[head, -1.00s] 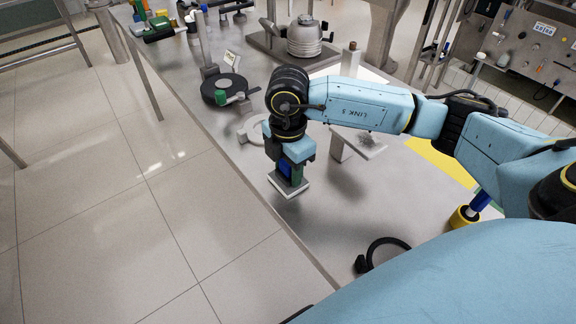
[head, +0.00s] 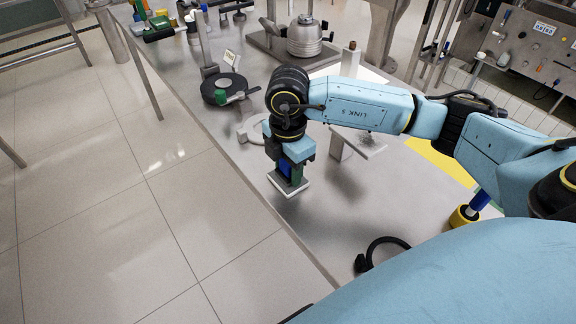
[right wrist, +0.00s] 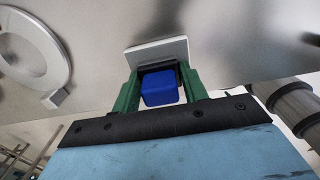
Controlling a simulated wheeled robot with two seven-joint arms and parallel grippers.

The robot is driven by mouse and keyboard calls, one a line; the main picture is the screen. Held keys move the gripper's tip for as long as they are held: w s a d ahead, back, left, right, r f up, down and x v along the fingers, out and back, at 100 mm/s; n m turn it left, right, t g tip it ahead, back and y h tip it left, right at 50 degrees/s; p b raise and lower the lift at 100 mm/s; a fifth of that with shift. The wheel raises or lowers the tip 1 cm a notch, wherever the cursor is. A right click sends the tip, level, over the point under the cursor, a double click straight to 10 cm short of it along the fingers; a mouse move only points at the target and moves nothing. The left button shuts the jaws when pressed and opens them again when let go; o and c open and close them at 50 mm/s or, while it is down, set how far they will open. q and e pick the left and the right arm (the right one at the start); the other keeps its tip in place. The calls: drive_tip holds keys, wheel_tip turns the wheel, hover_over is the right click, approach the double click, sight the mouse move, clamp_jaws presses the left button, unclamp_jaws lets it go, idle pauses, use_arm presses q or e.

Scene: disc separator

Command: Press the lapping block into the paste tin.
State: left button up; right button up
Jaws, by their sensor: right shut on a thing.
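My right gripper (head: 291,172) has green fingers and points down near the table's left edge. It is shut on the blue grip of the lapping block (head: 288,187), which has a flat, pale square plate at its bottom. In the right wrist view the blue grip (right wrist: 160,88) sits between the green fingers, with the pale plate (right wrist: 157,53) beyond it. I cannot tell whether the plate touches the table. I cannot identify the paste tin for sure; a low yellow round piece (head: 461,217) stands at the right beside my arm. My left gripper is out of view.
A pale ring (head: 252,130) and a black disc (head: 222,90) with a green-handled part lie behind the gripper. A small raised stand (head: 357,146) is to its right. Bare table (head: 325,215) lies between.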

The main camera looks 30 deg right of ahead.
drive_tip(key=shift+r+p, duration=2.9)
drive_tip(key=shift+r, duration=0.65)
